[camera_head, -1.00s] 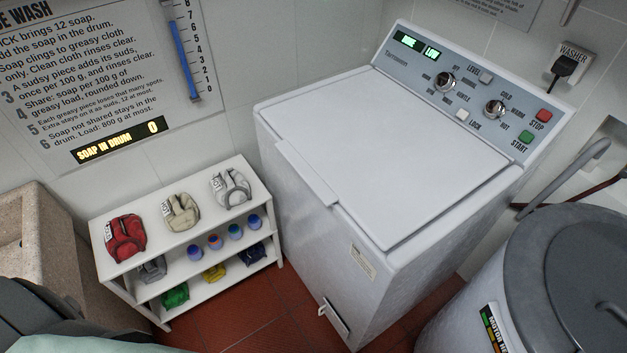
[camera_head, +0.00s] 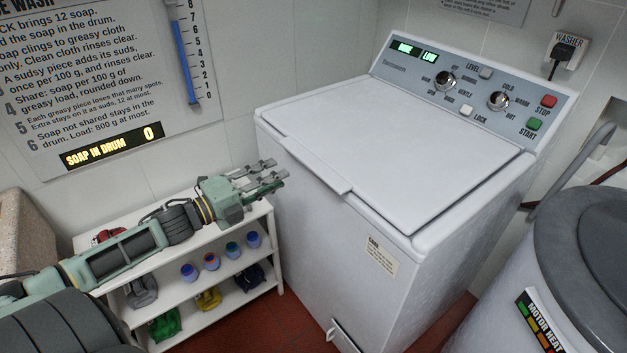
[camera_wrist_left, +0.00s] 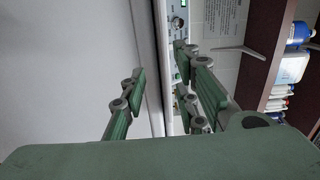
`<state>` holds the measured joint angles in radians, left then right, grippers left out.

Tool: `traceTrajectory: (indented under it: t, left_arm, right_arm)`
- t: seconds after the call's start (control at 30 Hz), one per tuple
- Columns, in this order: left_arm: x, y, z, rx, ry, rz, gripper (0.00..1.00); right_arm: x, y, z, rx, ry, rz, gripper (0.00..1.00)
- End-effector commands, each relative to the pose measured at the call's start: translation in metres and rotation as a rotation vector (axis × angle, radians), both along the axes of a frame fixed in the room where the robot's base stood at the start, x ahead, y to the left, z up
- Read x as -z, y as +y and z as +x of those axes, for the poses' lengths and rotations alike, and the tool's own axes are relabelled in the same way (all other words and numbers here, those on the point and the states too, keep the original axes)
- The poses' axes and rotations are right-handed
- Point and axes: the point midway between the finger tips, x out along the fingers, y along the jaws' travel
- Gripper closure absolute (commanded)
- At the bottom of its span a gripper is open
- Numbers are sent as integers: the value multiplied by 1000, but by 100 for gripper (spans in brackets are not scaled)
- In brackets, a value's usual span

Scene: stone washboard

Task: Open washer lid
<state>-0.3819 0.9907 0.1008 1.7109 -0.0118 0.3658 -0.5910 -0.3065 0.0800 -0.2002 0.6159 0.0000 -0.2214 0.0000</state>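The white washer (camera_head: 360,230) stands in the middle of the head view. Its lid (camera_head: 400,140) lies flat and closed, with a raised lip (camera_head: 318,172) along its front left edge. My left gripper (camera_head: 270,176) is open and empty, above the shelf's right end, just left of the washer's front corner and apart from the lip. In the left wrist view my left fingers (camera_wrist_left: 160,95) are spread, with a white washer surface at left and part of the control panel behind them. My right gripper is not in view.
A white shelf (camera_head: 215,262) with cups and cloth bundles stands left of the washer, partly hidden by my left arm. A grey-lidded drum (camera_head: 590,250) stands close at right. The control panel (camera_head: 470,90) rises behind the lid. The lid top is clear.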

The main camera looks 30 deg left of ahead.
Motion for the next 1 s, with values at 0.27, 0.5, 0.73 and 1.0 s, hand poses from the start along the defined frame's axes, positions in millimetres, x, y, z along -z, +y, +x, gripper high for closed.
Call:
traceTrajectory:
  t: [0.27, 0.5, 0.73, 1.0]
  left_arm:
    - [-12, -14, 14, 29, -28, 20, 72]
    - [-12, -25, 43, 26, -26, 19, 72]
    - [-11, -34, 64, 25, -23, 17, 72]
    - [-10, -38, 72, 25, -21, 19, 72]
  right_arm:
    - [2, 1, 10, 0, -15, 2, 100]
    - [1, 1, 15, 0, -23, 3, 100]
    - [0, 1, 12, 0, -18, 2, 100]
    - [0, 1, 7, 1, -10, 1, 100]
